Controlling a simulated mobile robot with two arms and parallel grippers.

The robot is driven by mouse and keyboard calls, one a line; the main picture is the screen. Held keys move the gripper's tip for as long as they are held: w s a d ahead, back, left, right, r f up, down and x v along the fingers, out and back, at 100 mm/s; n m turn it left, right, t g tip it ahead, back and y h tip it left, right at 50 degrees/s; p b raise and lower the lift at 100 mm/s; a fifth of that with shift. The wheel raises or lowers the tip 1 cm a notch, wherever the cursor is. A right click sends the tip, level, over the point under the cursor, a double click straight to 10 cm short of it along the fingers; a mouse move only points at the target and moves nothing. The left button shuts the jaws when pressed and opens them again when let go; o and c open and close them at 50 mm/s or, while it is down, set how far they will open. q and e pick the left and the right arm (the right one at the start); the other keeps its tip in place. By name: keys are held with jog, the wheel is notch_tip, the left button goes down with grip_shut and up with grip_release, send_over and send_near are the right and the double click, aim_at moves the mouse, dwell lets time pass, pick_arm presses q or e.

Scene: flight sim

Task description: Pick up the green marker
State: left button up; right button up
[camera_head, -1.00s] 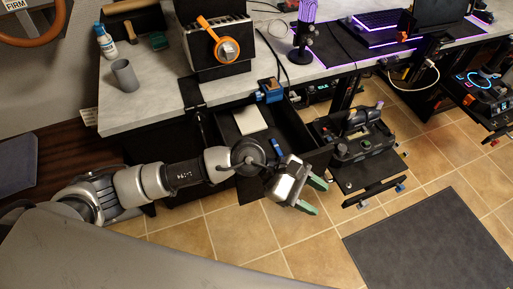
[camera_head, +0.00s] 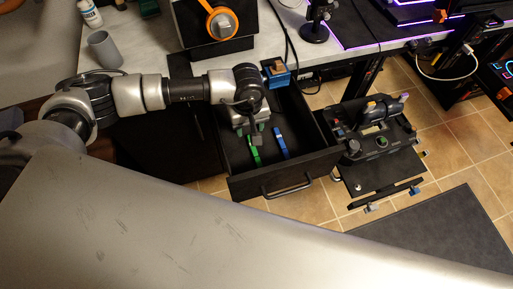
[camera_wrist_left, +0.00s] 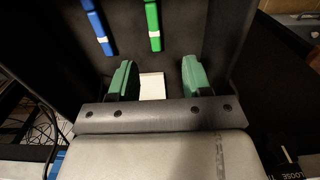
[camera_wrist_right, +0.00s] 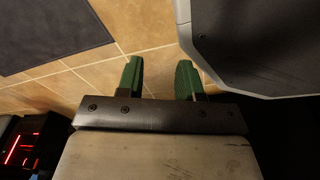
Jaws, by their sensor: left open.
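The green marker (camera_head: 254,149) lies in the open black drawer (camera_head: 306,158), and a blue marker (camera_head: 281,143) lies to its right. In the left wrist view the green marker (camera_wrist_left: 153,26) is ahead of the fingertips, between their lines, and the blue marker (camera_wrist_left: 99,27) is to its left. My left gripper (camera_head: 255,135) is over the drawer, pointing down, open and empty; its green fingers also show in the left wrist view (camera_wrist_left: 155,72). My right gripper (camera_wrist_right: 160,72) shows only in the right wrist view, open and empty above the tiled floor.
A white pad (camera_wrist_left: 152,87) lies in the drawer, seen between the left fingers. The drawer walls stand close around my left gripper. A control unit (camera_head: 378,140) is right of the drawer; the desk (camera_head: 150,60) is behind.

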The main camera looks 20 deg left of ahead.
pick_arm(q)
send_over(250, 146)
notch_tip(250, 146, down, 6)
jog(key=shift+d+r, duration=0.1)
jog(key=shift+r, duration=0.15)
jog(key=f, duration=0.3)
jog(key=f+b, duration=0.1)
jog(key=f, duration=0.1)
jog(key=shift+w+d, duration=0.15)
jog(key=shift+d, duration=0.2)
jog(key=shift+f, duration=0.25)
grip_shut()
pick_arm(e)
jog(key=w+r, duration=0.2)
jog(key=w, duration=0.1)
jog(key=shift+w+a+r, duration=0.1)
jog(key=shift+a, duration=0.1)
